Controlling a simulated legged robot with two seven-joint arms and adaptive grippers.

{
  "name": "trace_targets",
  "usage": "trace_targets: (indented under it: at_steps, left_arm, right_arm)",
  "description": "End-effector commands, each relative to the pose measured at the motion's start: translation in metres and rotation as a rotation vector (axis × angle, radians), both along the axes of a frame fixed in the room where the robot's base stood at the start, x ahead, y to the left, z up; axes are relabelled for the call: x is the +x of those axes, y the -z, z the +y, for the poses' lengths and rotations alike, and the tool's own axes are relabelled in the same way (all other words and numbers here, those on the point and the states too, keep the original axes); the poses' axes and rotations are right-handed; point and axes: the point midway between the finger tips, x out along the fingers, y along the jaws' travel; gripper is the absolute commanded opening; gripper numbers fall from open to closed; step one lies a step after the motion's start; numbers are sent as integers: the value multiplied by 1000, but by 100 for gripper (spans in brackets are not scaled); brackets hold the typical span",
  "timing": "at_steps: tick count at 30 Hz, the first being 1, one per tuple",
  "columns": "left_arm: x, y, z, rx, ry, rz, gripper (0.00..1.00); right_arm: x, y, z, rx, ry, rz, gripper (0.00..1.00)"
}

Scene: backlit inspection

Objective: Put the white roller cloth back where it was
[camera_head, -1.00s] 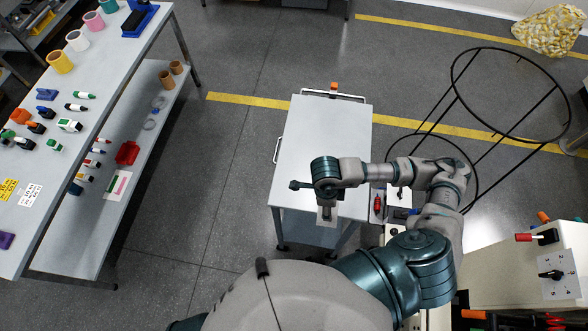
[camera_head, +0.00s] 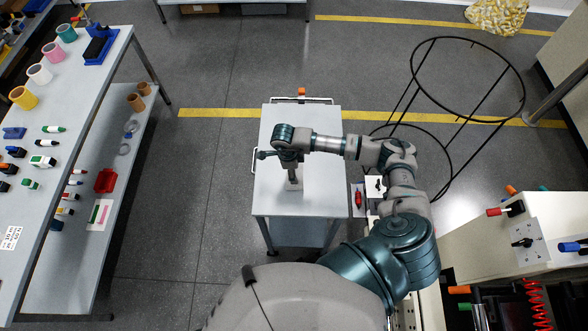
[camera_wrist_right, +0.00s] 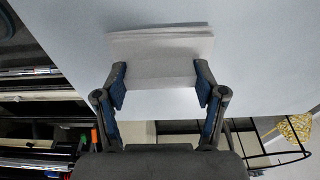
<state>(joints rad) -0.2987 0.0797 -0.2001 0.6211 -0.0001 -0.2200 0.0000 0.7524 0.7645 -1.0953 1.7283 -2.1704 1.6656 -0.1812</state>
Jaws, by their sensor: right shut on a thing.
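The white roller cloth (camera_wrist_right: 155,60) is a flat, pale, layered piece between the two blue-padded fingers of my right gripper (camera_wrist_right: 161,86) in the wrist view. The gripper is shut on it. In the head view my right gripper (camera_head: 292,176) points down over the front part of the pale cart top (camera_head: 313,128), and a small part of the cloth (camera_head: 294,187) shows below it. I cannot tell whether the cloth touches the cart top. My left gripper is not in view.
A long table (camera_head: 75,128) with several rolls and markers stands at the left. A black wire stand (camera_head: 464,118) is right of the cart. A switch cabinet (camera_head: 540,215) is at the lower right. The cart top behind my gripper is clear.

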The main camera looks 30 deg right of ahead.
Motion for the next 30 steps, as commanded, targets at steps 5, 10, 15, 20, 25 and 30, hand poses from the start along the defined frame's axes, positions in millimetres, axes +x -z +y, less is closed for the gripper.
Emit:
trace_targets:
  at_steps: [5, 10, 15, 20, 25, 30]
  left_arm:
    - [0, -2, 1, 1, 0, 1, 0]
    - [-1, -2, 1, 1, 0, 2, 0]
    - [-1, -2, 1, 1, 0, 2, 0]
    - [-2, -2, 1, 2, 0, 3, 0]
    - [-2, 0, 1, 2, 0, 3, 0]
    - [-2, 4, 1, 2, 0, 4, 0]
  right_arm:
    - [0, 7, 0, 0, 0, 0, 42]
    - [0, 8, 0, -1, 0, 1, 85]
    - [0, 7, 0, 0, 0, 0, 95]
    - [0, 7, 0, -1, 0, -1, 95]
    - [2, -3, 2, 1, 0, -4, 95]
    - [5, -36, 6, 2, -2, -7, 95]
